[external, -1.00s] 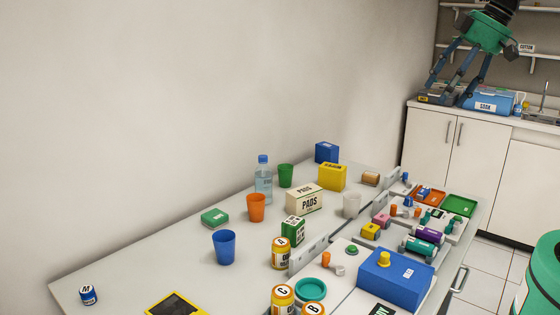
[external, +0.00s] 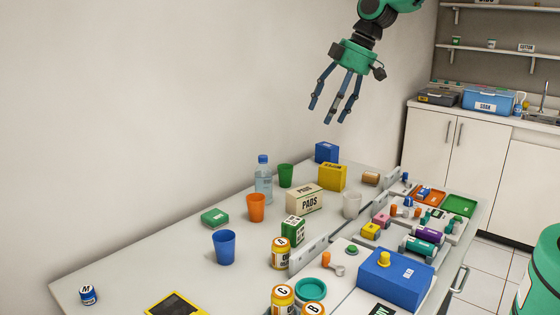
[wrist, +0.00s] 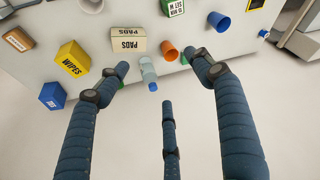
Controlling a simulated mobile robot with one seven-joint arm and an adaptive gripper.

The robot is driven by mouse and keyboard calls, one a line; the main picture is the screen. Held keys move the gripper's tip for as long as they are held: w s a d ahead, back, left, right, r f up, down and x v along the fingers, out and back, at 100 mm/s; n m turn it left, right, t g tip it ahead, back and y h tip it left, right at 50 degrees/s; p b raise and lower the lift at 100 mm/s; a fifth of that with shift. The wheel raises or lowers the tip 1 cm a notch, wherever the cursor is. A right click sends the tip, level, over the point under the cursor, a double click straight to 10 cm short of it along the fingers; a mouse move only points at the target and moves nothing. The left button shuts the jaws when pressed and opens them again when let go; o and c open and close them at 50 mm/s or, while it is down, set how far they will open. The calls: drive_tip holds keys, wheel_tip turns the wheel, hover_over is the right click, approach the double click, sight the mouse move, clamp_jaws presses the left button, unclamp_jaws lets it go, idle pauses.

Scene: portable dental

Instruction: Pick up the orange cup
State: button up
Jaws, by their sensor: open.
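The orange cup (external: 256,208) stands upright on the grey counter between the blue cup and the clear bottle. In the wrist view the orange cup (wrist: 169,53) shows near the top, just left of the right finger's tip. My gripper (external: 335,112) hangs in the air well above the counter's back edge, to the right of the cup. Its three fingers point down, spread apart and empty. In the wrist view the gripper (wrist: 163,75) is open with nothing between the fingers.
A blue cup (external: 224,247), clear bottle (external: 263,180), green cup (external: 286,175) and PADS box (external: 304,199) surround the orange cup. A green box (external: 215,217) lies to its left. Trays and bottles crowd the right side. The counter's left part (external: 140,267) is mostly free.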

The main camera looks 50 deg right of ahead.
drive_tip(key=w+a+f+n, duration=0.1)
drive_tip(key=w+a+f, duration=0.2)
drive_tip(key=w+f, duration=0.5)
drive_tip(key=n+g+p, duration=0.1)
drive_tip(key=n, duration=0.1)
approach(258, 199)
wheel_tip(258, 199, up, 3)
drive_tip(key=s, duration=0.2)
drive_tip(key=shift+a+r+y, duration=0.1)
drive_tip(key=shift+y, duration=0.3)
drive_tip(key=b+x, duration=0.1)
drive_tip(key=x, duration=0.7)
drive_tip(key=shift+w+a+f, duration=0.1)
drive_tip(key=shift+f, duration=0.1)
drive_tip(key=shift+b+x, duration=0.7)
drive_tip(key=shift+x, duration=1.25)
drive_tip(key=shift+w+a+f, duration=0.1)
drive_tip(key=shift+a+f, duration=0.2)
drive_tip(key=shift+f, duration=0.35)
